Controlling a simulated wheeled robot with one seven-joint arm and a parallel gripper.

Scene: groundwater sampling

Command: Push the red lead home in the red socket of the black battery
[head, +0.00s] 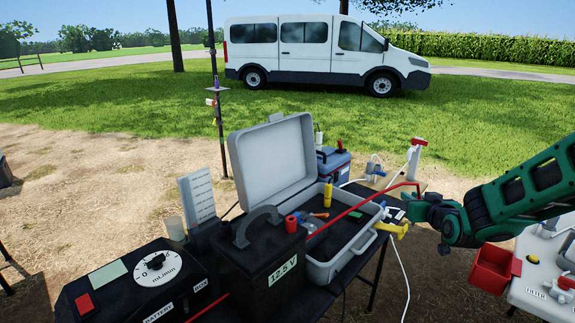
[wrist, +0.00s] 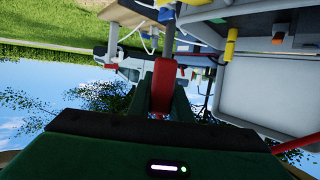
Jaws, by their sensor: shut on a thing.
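The black battery (head: 258,268), marked 12.5 V, stands upright on the dark table at the lower middle of the head view. Its red socket (head: 291,224) is a short red cylinder on the top right. My gripper (head: 408,203) is well to the right of the battery, beyond the open case. It is shut on the red plug end of the lead, which shows between the fingers in the wrist view (wrist: 163,85). The thin red lead (head: 345,214) runs from my gripper down left across the case and battery. The plug is apart from the socket.
An open grey case (head: 272,158) with tools stands behind and right of the battery. A black box with a dial (head: 155,270) is at left. A red bin (head: 490,268) and a white unit (head: 540,275) are at right. A yellow-handled item (head: 390,229) sits at the case's edge.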

